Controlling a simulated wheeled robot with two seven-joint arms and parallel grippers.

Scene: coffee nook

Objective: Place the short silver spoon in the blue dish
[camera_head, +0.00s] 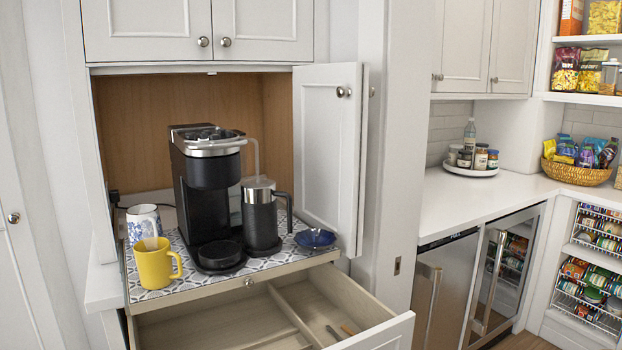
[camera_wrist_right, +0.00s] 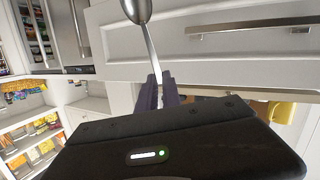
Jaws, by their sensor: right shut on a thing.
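The short silver spoon (camera_wrist_right: 150,45) shows in the right wrist view, its bowl at the top edge and its handle running down between my fingers. My right gripper (camera_wrist_right: 158,88) is shut on the handle. It is in front of a white drawer front with a long metal handle (camera_wrist_right: 250,27). The right gripper does not show in the head view. The blue dish (camera_head: 315,238) sits on the patterned mat at the right front corner of the nook shelf, apart from the spoon. My left gripper is in neither view.
The coffee machine (camera_head: 205,190), dark metal pitcher (camera_head: 262,220), yellow mug (camera_head: 155,265) and blue-white mug (camera_head: 143,222) stand left of the dish. A cabinet door (camera_head: 330,150) is open behind it. The drawer (camera_head: 372,332) below is open, with small utensils inside.

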